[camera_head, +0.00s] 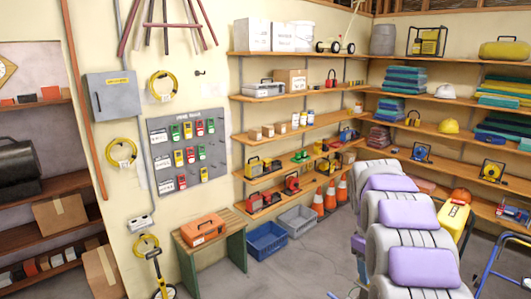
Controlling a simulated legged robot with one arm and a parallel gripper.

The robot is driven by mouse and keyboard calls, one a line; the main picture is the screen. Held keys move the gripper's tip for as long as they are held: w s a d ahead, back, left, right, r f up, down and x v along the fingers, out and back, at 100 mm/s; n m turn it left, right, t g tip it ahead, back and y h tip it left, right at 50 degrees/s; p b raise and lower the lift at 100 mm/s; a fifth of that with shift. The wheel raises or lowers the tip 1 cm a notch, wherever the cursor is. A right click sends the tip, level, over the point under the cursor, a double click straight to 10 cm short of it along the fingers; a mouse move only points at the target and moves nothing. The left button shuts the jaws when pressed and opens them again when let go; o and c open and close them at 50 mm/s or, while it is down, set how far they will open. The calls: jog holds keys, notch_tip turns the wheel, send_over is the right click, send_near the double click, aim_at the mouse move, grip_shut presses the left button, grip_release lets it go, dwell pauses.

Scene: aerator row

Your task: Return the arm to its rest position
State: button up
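Whether the gripper is open or shut cannot be seen. A row of rounded grey bodies with dark bands and lilac pads on top (421,268) runs from the lower right back toward the shelves. It hides part of the floor and the lower shelves behind it.
A green-legged bench (236,221) carries an orange toolbox (203,229). A blue crate (266,241), a grey crate (297,221) and orange cones (330,197) stand by the wall. Loaded shelves line the back. Grey floor (310,262) is clear in the lower middle.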

jog(key=s+a+f+m+b, duration=0.1)
jog(key=s+a+f+b, duration=0.3)
jog(key=s, duration=0.8)
jog(key=s+a+f+m+y+b, duration=0.1)
jog(key=s+a+f+b, duration=0.3)
jog(key=s, duration=0.9)
jog(key=s+a+f+m+b, duration=0.3)
jog(key=s+a+f, duration=0.3)
jog(key=s, duration=0.7)
jog(key=shift+s+y+b, duration=0.2)
jog(key=shift+y+b, duration=0.1)
jog(key=shift+b, duration=0.15)
jog(key=shift+c, duration=1)
